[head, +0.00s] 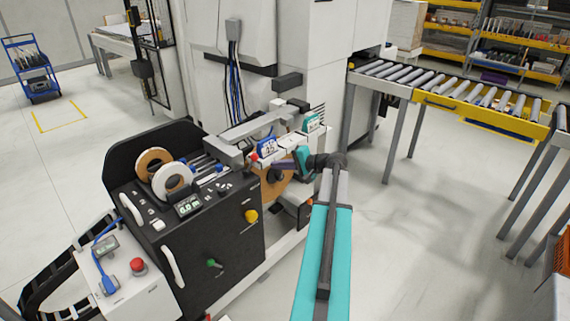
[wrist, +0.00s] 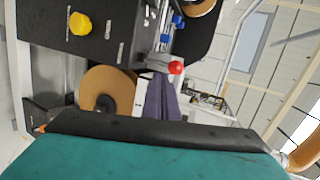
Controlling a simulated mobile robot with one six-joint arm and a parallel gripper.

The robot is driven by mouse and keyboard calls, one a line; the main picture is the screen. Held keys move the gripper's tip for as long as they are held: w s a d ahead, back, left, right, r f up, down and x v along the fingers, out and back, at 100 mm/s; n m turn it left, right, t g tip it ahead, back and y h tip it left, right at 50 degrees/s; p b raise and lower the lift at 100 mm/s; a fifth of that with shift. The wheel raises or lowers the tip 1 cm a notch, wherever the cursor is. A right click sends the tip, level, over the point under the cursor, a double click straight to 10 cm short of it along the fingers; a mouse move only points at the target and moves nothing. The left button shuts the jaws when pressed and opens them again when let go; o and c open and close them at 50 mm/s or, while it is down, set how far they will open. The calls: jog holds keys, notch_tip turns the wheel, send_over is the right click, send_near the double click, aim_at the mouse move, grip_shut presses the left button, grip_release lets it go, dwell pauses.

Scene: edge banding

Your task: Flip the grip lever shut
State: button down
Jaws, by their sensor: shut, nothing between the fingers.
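The grip lever, a grey arm with a red ball knob (wrist: 176,67), shows in the wrist view just beyond my fingertips. A small red knob, likely the same one, shows in the head view (head: 254,157) beside a blue display. My gripper (wrist: 160,82) is shut and empty, its dark purple-grey fingers close to the lever's grey base. I cannot tell whether they touch. In the head view my gripper (head: 274,165) reaches in from the right, under the grey guide beam. The lever's pivot is partly hidden.
A large brown edge-band roll (wrist: 108,90) sits beside my fingers. The black cabinet (head: 225,240) carries a yellow knob (head: 251,216) and two smaller rolls on top. A roller conveyor (head: 440,90) stands at right. Open floor lies between it and my arm.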

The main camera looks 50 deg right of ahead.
jog(key=w+p, duration=0.2)
jog(key=w, duration=0.4)
jog(key=shift+w+a, duration=0.15)
jog(key=shift+a, duration=0.25)
